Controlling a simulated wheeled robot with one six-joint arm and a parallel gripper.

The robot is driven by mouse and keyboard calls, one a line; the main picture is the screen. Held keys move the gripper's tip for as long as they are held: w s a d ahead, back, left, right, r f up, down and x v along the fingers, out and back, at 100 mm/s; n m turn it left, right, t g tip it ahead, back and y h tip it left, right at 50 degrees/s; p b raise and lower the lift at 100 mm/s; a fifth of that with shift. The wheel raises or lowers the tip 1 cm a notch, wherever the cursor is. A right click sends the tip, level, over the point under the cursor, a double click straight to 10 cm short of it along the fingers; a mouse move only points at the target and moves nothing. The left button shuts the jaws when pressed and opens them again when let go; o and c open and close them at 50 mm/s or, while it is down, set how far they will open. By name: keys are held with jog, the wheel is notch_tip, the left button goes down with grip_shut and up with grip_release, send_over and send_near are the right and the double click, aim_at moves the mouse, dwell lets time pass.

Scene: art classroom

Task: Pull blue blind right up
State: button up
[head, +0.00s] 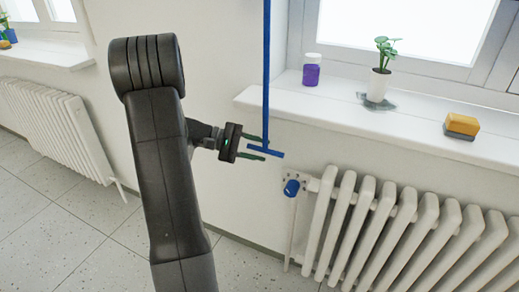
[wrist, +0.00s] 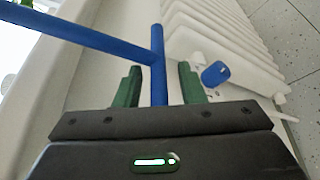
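A blue pull rod (head: 266,70) hangs down in front of the wall left of the window, with a short blue crossbar (head: 270,152) at its lower end. The blind itself is not in view. My gripper (head: 266,147) is at the crossbar, its green fingers pointing right. In the wrist view, the crossbar (wrist: 158,75) lies between the two fingers of my gripper (wrist: 158,88), with a gap on each side, so the gripper is open. The rod (wrist: 80,34) runs off to the upper left there.
A white sill (head: 330,110) holds a purple jar (head: 311,72), a potted plant (head: 378,85) and a yellow-brown sponge (head: 462,125). Below it is a white radiator (head: 400,232) with a blue valve knob (head: 291,188), close to my gripper. Another radiator (head: 55,120) stands at left.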

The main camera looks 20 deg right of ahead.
jog(key=p+v, duration=0.1)
jog(key=v, duration=1.2)
jog(key=shift+a, duration=0.1)
